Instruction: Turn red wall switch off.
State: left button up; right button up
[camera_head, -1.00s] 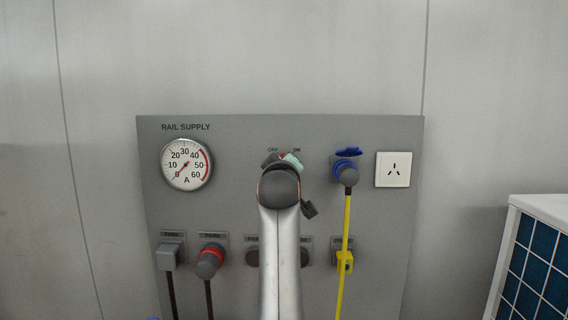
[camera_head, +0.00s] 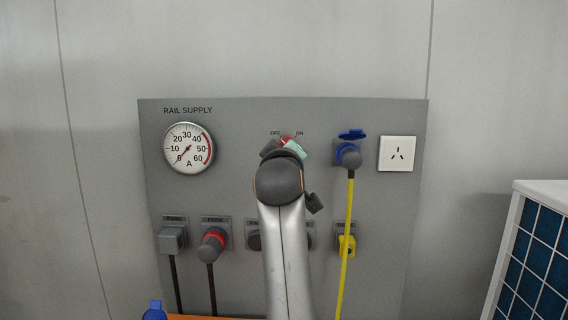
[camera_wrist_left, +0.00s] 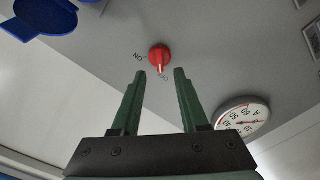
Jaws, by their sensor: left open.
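The red wall switch (camera_head: 286,140) is a rotary knob high on the grey panel, between the OFF and ON labels. My arm partly covers it in the head view. In the head view the left gripper (camera_head: 284,149) shows just below the knob. My right gripper is in neither view.
The grey panel (camera_head: 235,190) also bears a round gauge (camera_head: 188,147), a blue socket with a plug and yellow cable (camera_head: 348,210), and a white outlet (camera_head: 397,153). Parked plugs (camera_head: 212,243) line the lower row. A blue-gridded unit (camera_head: 535,250) stands at the right.

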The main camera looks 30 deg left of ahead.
pick_arm(q)
jog(key=b+v, duration=0.1)
jog(key=v, duration=0.6)
dwell(0.4)
